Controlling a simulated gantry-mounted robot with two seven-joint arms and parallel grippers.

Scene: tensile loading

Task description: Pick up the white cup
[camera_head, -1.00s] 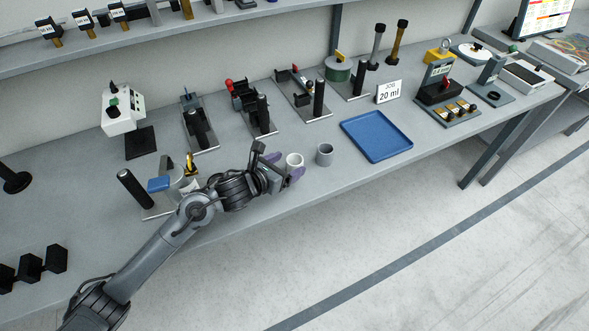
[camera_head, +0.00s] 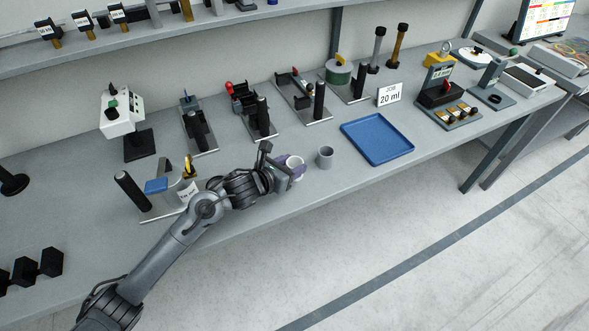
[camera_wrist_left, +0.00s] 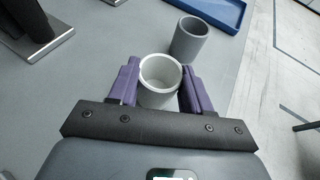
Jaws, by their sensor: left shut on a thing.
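The white cup (camera_head: 295,166) stands upright near the front of the workbench. It also shows in the left wrist view (camera_wrist_left: 159,78), between two purple fingers. My left gripper (camera_head: 289,165) is shut on the cup, one finger on each side of it; the wrist view shows the same grip (camera_wrist_left: 157,88). Part of the cup is hidden by the gripper in the head view. I cannot tell whether the cup's base touches the bench. My right gripper is not in view.
A grey cup (camera_head: 325,158) stands close to the white cup, beyond it in the wrist view (camera_wrist_left: 189,39). A blue tray (camera_head: 377,138) lies to the right. Several fixtures stand along the back. The bench's front edge is close by.

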